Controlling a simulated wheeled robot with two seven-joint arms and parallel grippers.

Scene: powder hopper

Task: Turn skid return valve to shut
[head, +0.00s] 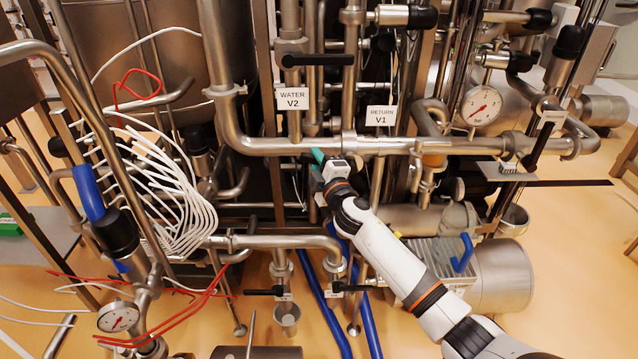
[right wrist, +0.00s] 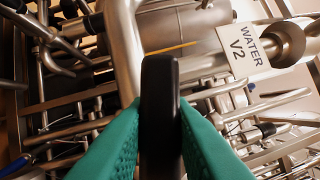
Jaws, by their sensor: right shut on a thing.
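My right gripper (head: 318,157) reaches in from the lower right in the head view, with its teal fingers below the WATER V2 label (head: 292,99). In the right wrist view its two teal fingers are shut on a black lever handle (right wrist: 160,95), one finger on each side. The head view hides that handle behind the gripper, so I cannot tell which valve it belongs to. The RETURN V1 label (head: 381,116) hangs on the pipe to the right of the gripper. The WATER V2 label also shows in the right wrist view (right wrist: 250,50). My left gripper is not in view.
A black lever (head: 318,60) lies level above the V2 label, and another black handle (head: 408,16) is above V1. Steel pipes crowd around the gripper. A pressure gauge (head: 479,105) is at right. White tubes (head: 170,190) bunch at left. Blue hoses (head: 322,300) run below.

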